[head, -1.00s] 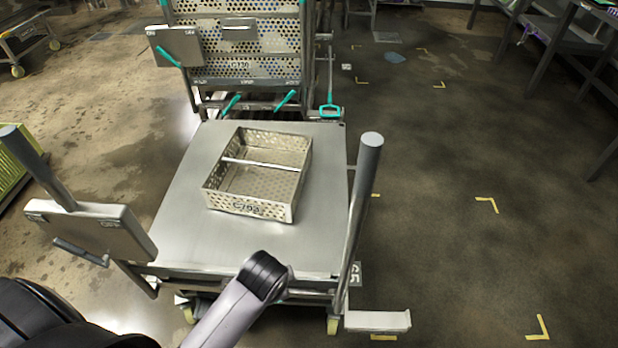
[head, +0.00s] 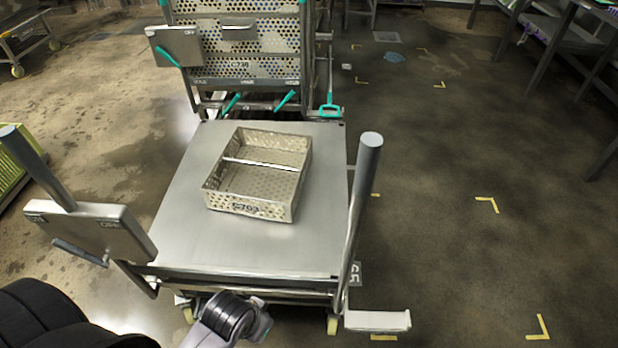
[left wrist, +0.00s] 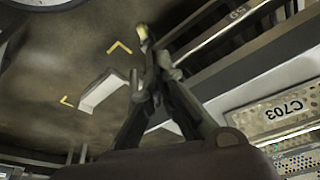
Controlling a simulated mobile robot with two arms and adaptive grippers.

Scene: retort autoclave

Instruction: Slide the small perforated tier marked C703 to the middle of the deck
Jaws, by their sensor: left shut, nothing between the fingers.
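The small perforated tier (head: 248,209) marked C703 is an open metal basket with a crossbar. It sits upright and slightly turned on the flat steel deck (head: 205,245), with bare deck on all sides. In the left wrist view the tier (left wrist: 275,113) shows its C703 face at the right, beyond the deck's edge. My left gripper (left wrist: 150,72) is shut and empty, apart from the tier. In the head view my left arm is low at the front edge of the deck, and its fingertips cannot be made out. My right gripper is in neither view.
A grey upright post (head: 362,200) stands at the deck's right front corner, and a box on a post (head: 100,230) at the left. A perforated rack (head: 245,50) with teal handles stands behind the deck. The floor at right is open, with yellow corner marks.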

